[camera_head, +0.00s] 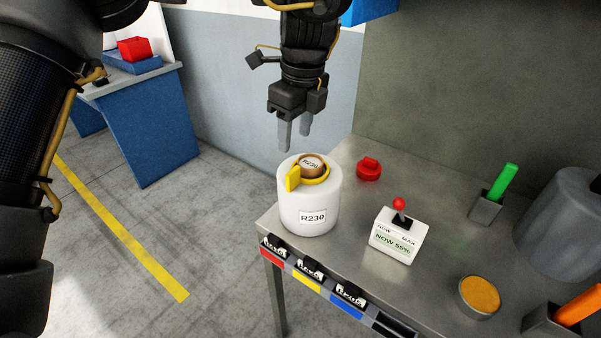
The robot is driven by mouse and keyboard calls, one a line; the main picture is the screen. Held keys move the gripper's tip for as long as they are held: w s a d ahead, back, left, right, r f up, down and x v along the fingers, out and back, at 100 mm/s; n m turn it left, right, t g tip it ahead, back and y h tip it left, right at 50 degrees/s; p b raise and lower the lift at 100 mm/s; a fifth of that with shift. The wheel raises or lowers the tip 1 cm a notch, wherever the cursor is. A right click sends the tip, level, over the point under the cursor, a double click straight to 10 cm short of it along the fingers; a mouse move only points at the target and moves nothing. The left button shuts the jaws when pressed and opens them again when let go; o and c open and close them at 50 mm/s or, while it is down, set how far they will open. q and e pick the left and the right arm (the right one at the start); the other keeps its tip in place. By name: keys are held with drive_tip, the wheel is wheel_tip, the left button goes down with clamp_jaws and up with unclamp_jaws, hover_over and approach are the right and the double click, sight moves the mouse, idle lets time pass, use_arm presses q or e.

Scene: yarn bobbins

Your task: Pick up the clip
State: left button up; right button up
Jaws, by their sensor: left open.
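A yellow clip (293,179) with an upright tab sits around the brown core (312,163) on top of the white yarn bobbin (310,215), which is labelled R230. The bobbin stands upright near the left corner of the metal table. My left gripper (295,132) points down just above and slightly behind the bobbin. Its two grey fingers are apart with nothing between them. They appear clear of the clip. My right gripper does not show.
The metal table (420,265) also holds a red knob-like piece (368,169), a white box with a red-topped lever (398,238), a green-handled tool (503,181), an orange-filled round dish (480,295) and a grey cylinder (565,225). Coloured labelled slots line the front edge.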

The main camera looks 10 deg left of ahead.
sight(292, 172)
use_arm(q)
drive_tip(key=f, duration=0.5)
drive_tip(key=shift+w+a+f+p, duration=0.15)
drive_tip(key=shift+a+p, duration=0.1)
drive_tip(key=shift+p, duration=0.05)
drive_tip(key=shift+f+p, duration=0.5)
drive_tip(key=f, duration=0.2)
drive_tip(key=s+f+p, duration=0.1)
drive_tip(key=f, duration=0.1)
drive_tip(key=shift+s+a, duration=0.15)
drive_tip(key=shift+s, duration=0.15)
drive_tip(key=shift+f, duration=0.2)
drive_tip(key=shift+c, duration=0.2)
drive_tip(key=shift+w+f, duration=0.15)
drive_tip(key=shift+w, duration=0.05)
drive_tip(key=c, duration=0.7)
drive_tip(key=shift+w, duration=0.25)
